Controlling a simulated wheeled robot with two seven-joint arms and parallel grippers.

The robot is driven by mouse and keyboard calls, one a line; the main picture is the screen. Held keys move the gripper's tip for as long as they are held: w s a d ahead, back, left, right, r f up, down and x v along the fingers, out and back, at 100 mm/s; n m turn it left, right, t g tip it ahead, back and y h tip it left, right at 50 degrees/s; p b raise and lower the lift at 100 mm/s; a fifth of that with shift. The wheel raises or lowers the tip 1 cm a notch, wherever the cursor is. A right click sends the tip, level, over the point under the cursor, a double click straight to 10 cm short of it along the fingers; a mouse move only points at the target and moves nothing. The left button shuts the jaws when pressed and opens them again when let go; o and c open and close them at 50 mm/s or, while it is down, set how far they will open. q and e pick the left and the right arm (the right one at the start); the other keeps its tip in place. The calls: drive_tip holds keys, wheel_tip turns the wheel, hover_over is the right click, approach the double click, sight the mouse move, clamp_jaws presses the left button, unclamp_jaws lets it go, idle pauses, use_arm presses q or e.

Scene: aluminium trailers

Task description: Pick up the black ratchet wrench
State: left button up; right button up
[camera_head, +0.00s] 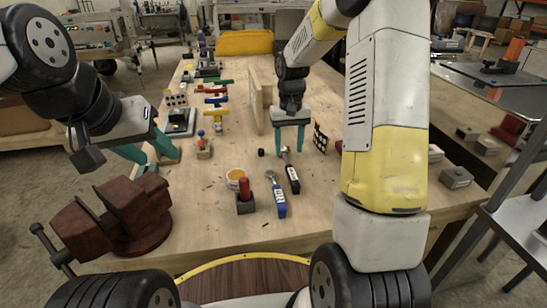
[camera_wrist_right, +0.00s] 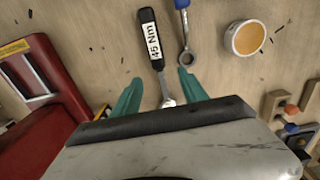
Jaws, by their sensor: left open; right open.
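The black ratchet wrench (camera_head: 292,178) lies on the wooden workbench with its handle toward me. In the right wrist view its black handle (camera_wrist_right: 150,41) carries a white "45 Nm" label. My right gripper (camera_head: 290,151) is open and points down over the wrench's metal head end. In the right wrist view the open fingers (camera_wrist_right: 160,92) stand on either side of the metal shaft, and the gripper body hides part of the head. I cannot tell how high the fingertips are above the bench. My left gripper (camera_head: 150,154) is open and empty, behind the dark red vise.
A blue-handled wrench (camera_head: 277,195) lies beside the black one. A red-handled block (camera_head: 244,197) and a round orange-filled container (camera_head: 235,178) are left of it. The vise (camera_head: 125,215) stands at front left. A red case (camera_wrist_right: 45,85) shows in the wrist view.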

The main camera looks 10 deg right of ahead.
sight(289, 165)
drive_tip(key=f, duration=0.7)
drive_tip(key=shift+s+d+f, duration=0.1)
drive_tip(key=shift+s+f, duration=0.1)
drive_tip(key=shift+f, duration=0.2)
clamp_jaws()
drive_tip(key=shift+r, duration=0.1)
idle(0.9)
